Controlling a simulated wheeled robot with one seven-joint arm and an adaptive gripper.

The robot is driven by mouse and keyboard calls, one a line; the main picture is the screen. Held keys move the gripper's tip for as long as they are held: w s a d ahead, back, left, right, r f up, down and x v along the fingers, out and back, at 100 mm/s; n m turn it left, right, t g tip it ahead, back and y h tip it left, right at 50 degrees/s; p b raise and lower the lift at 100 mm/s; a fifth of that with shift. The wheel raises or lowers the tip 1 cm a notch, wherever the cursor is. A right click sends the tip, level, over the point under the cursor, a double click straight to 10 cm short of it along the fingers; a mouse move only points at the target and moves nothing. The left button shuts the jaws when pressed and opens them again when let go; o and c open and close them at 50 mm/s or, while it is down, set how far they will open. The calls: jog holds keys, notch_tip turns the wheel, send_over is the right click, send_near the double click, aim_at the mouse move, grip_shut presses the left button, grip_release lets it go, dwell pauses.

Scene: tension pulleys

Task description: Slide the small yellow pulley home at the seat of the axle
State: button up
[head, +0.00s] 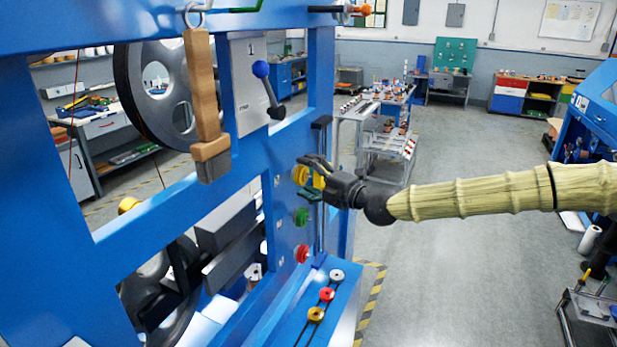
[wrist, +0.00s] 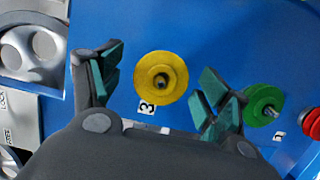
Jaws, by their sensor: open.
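A small yellow pulley (wrist: 161,82) sits around an axle on the blue panel, beside a label with a 3. The dark axle tip shows at its centre. It also shows in the head view (head: 300,175). I cannot tell whether it is against the seat, which is hidden behind it. My gripper (wrist: 157,88) is open, with one teal-padded finger on each side of the pulley and a visible gap at both sides. In the head view my gripper (head: 312,180) is in front of the panel at the pulley, its fingers partly covering it.
A green pulley (head: 301,216) and a red pulley (head: 301,253) sit on axles below; the green one (wrist: 263,104) is close to my right finger in the wrist view. A blue ledge (head: 338,306) holds white, red and yellow pulleys. A blue-knobbed lever (head: 262,72) is above.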

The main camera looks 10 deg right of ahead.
jog(key=shift+d, duration=0.1)
jog(key=v, duration=1.2)
jog(key=s+a+f+n+g+b, duration=0.1)
jog(key=s+a+f+n+g, duration=0.4)
jog(key=f, duration=0.5)
jog(key=s+a+f+n+g+h+b, duration=0.1)
jog(key=s+a+f+n+g, duration=0.1)
jog(key=s+a+f+n, duration=0.45)
jog(key=s+a+f+n+g+b, duration=0.1)
jog(key=s+f+n+g, duration=0.4)
jog(key=f, duration=0.8)
jog(key=s+d+f+n+g+h+b, duration=0.15)
jog(key=s+f+n+g+h, duration=0.35)
jog(key=s+f, duration=0.8)
jog(key=s+d+f+n+t+h+b, duration=0.1)
jog(key=s+d+f+n, duration=0.5)
jog(key=n, duration=0.6)
jog(key=s+d+f+n+t+h+b, duration=0.2)
jog(key=s+d+f+n, duration=0.5)
jog(key=n, duration=0.5)
notch_tip(320, 180, down, 4)
jog(key=s+h+b, duration=0.1)
jog(key=s+h, duration=0.1)
jog(key=shift+s+d+h, duration=0.25)
jog(key=shift+s+h, duration=0.05)
